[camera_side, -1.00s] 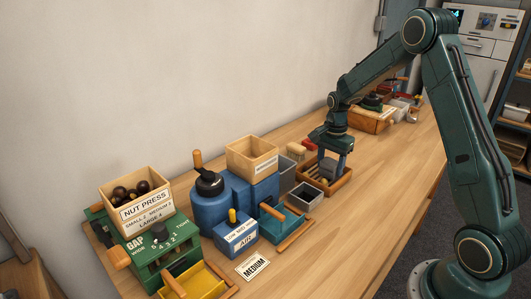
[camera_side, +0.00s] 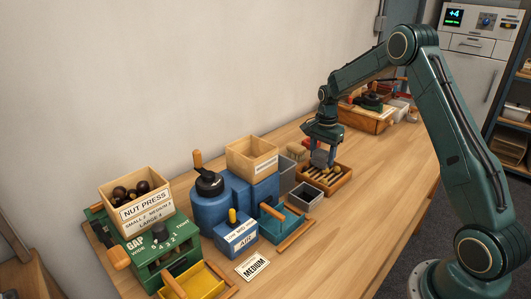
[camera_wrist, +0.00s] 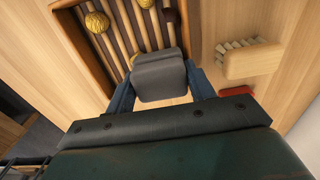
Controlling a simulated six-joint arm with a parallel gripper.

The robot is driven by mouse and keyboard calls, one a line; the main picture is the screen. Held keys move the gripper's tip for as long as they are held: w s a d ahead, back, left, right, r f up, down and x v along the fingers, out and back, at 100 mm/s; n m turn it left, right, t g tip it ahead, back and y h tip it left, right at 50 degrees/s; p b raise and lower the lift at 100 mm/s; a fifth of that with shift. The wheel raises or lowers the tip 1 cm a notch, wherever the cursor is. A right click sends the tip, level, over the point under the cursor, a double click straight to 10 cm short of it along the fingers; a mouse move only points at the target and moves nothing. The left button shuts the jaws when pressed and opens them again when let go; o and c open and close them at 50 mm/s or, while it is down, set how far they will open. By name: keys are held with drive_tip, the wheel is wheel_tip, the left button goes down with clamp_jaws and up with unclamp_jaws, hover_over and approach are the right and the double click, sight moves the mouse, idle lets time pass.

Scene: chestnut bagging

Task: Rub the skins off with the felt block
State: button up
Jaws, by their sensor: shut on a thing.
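My gripper (camera_side: 323,152) is over the back left part of a wooden rubbing tray (camera_side: 341,185) with slats. It is shut on the grey felt block (camera_wrist: 159,75), which also shows between the fingers in the side view (camera_side: 320,158). In the wrist view the block covers the near end of the slats.
A wooden brush (camera_wrist: 252,62) and a red object (camera_wrist: 237,91) lie beside the tray. A small grey bin (camera_side: 305,197) stands next to it. The blue machine (camera_side: 225,195) and green nut press (camera_side: 150,250) are at left. Bare bench (camera_side: 385,190) lies to the right.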

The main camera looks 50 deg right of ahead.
drive_tip(key=a, duration=0.2)
drive_tip(key=shift+s+a, duration=0.1)
drive_tip(key=shift+a, duration=0.25)
drive_tip(key=shift+s, duration=2.55)
drive_tip(key=shift+a, duration=1.5)
wheel_tip(320, 180, up, 8)
drive_tip(key=shift+r, duration=0.1)
